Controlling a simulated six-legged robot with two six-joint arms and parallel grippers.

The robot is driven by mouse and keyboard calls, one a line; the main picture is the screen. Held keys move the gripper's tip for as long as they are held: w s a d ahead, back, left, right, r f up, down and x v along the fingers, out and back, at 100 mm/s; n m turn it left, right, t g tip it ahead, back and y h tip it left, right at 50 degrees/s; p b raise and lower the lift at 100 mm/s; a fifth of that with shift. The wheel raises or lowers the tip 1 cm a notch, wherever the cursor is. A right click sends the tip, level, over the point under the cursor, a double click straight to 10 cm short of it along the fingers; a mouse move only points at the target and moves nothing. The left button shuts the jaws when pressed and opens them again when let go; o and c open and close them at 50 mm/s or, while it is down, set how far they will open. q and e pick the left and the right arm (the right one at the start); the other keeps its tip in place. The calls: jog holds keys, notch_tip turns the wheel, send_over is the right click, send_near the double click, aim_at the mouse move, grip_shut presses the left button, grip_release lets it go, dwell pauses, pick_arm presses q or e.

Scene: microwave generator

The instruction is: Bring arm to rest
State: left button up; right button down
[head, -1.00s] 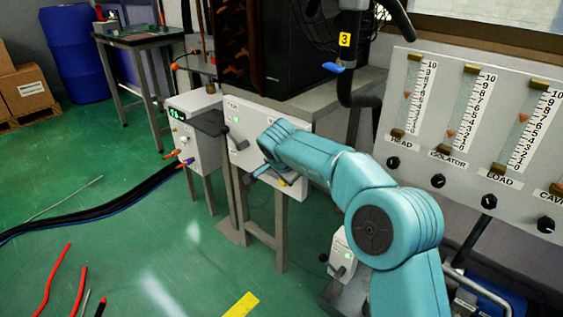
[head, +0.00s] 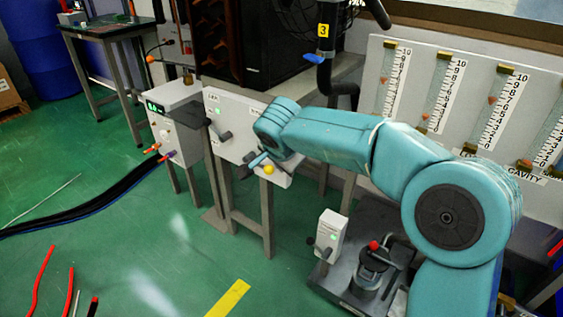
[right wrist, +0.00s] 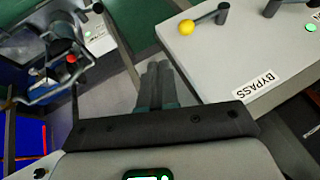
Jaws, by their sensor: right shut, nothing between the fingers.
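My right arm (head: 335,137) is teal and reaches in from the right in the head view, bent at the elbow. Its wrist is in front of a grey-white panel (head: 228,108) with levers. My right gripper (right wrist: 157,72) is shut and empty in the right wrist view, its two dark fingers together. It points past the edge of the panel marked BYPASS (right wrist: 222,82). A lever with a yellow knob (right wrist: 187,27) is on that panel, apart from the fingers. In the head view the wrist hides most of the gripper. My left gripper is not in view.
A flowmeter panel (head: 462,58) stands at the right. A small white switch box (head: 331,236) and a pump with a red knob (head: 373,246) are low beside my arm. Black hoses (head: 105,198) and red rods (head: 42,280) lie on the green floor at left.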

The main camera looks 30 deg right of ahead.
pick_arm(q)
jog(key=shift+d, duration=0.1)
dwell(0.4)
pick_arm(e)
jog(key=s+a+f+n+g+y, duration=0.15)
jog(key=s+f, duration=0.25)
jog(key=f, duration=0.5)
jog(key=s+a+f+g+y, duration=0.1)
jog(key=s+a+f+g, duration=0.15)
jog(key=f, duration=0.65)
jog(key=s+a+f+n+g+y, duration=0.15)
jog(key=s+f, duration=0.25)
jog(key=f, duration=0.5)
jog(key=s+a+f+n+y, duration=0.3)
jog(key=s+a+f+n, duration=0.6)
jog(key=s+a+f, duration=0.55)
pick_arm(q)
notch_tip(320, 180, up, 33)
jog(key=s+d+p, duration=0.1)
jog(key=p, duration=3.2)
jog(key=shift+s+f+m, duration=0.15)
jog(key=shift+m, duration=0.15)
pick_arm(e)
notch_tip(320, 180, up, 35)
jog(key=s, duration=0.2)
jog(key=shift+s+d+r+n+y, duration=0.15)
jog(key=shift+d+n+y, duration=0.15)
jog(key=shift+n+y, duration=0.1)
